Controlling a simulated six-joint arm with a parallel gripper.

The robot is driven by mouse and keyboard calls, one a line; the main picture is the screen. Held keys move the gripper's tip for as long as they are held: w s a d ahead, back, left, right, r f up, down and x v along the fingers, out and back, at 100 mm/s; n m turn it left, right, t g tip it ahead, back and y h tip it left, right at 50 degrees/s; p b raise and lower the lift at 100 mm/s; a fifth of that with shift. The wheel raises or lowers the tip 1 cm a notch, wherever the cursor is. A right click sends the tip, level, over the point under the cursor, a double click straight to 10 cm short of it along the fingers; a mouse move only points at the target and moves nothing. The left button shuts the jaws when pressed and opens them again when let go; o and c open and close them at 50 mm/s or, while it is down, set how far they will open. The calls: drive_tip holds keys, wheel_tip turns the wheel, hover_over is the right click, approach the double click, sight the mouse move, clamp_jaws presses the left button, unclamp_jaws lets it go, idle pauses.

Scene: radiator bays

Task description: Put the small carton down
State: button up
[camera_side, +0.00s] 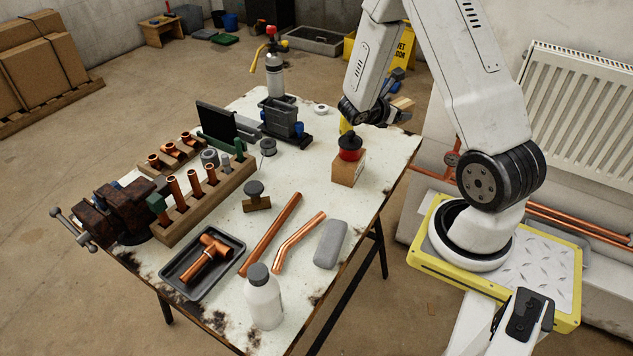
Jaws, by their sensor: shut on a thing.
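My gripper (400,99) is at the upper right, above the far right part of the workbench. Its jaws point to the right and are shut on a small tan piece, seemingly the small carton (403,103). Only a little of the carton shows between the dark fingers; the rest is hidden. It is held up, apart from the bench top (306,170). A brown box (347,170) stands on the bench below and left of my gripper, with a red and black object (350,150) on it.
A gas torch (273,75) stands at the back. A vise (125,210) and a wooden rack (205,205) of copper fittings are left.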

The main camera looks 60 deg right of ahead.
drive_tip(key=w+a+m+g+y, duration=0.5)
drive_tip(key=w+a+m+g, duration=0.2)
drive_tip(key=w+a, duration=0.6)
drive_tip(key=m+t+y, duration=1.7)
drive_tip(key=m+y, duration=0.3)
drive_tip(key=m, duration=1)
hover_over(294, 166)
wheel_tip(294, 166, down, 7)
drive_tip(key=shift+r, duration=0.15)
drive_tip(key=shift+d, duration=0.1)
drive_tip(key=shift+g, duration=0.3)
drive_tip(key=shift+f, duration=2.95)
drive_tip(key=shift+f, duration=2.05)
